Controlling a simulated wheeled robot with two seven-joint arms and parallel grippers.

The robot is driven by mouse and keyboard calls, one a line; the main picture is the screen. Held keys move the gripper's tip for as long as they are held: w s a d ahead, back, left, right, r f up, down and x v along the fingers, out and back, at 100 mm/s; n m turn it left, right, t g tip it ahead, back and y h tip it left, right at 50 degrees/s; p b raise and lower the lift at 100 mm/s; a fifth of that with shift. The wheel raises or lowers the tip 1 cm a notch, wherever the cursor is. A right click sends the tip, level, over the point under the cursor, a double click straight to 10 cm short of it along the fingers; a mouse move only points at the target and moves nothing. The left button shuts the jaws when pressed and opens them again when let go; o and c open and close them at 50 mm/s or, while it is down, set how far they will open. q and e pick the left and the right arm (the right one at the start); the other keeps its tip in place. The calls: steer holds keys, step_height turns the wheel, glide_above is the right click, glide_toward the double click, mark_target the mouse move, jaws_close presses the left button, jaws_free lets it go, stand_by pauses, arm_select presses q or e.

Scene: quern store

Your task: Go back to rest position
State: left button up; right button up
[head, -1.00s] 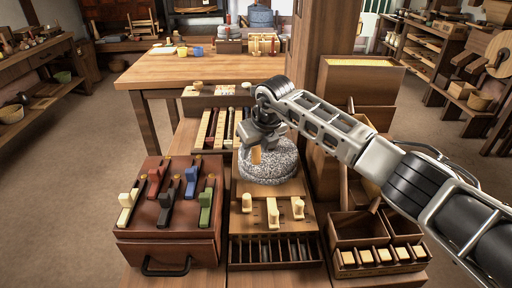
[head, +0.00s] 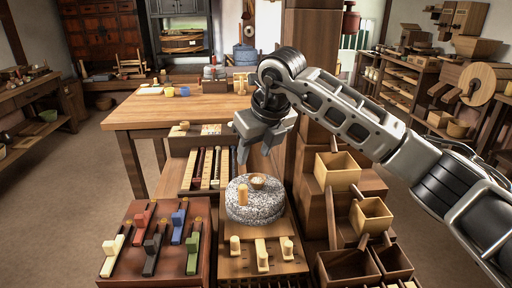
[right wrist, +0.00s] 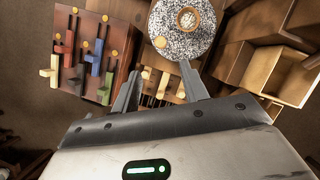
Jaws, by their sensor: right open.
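The round speckled grey quern stone (head: 262,209) sits on a wooden stand. An upright wooden handle peg (head: 242,195) stands on its top, and a pale filled hollow (head: 257,182) is at its centre. My right gripper (head: 256,158) is above the back of the stone, open and empty, fingers pointing down and clear of the peg. In the right wrist view its two fingers (right wrist: 160,85) are spread apart with nothing between them, and the quern stone (right wrist: 183,48) shows beyond them. My left gripper is in neither view.
A red-brown box with coloured sliders (head: 128,250) stands at left. Wooden pegs (head: 262,254) stand in front of the stone. Wooden bins (head: 345,265) and hoppers (head: 337,170) lie at right under my right arm. A wooden table (head: 175,108) is behind.

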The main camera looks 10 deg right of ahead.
steer(key=shift+s+r, duration=0.1)
steer(key=shift+r, duration=0.15)
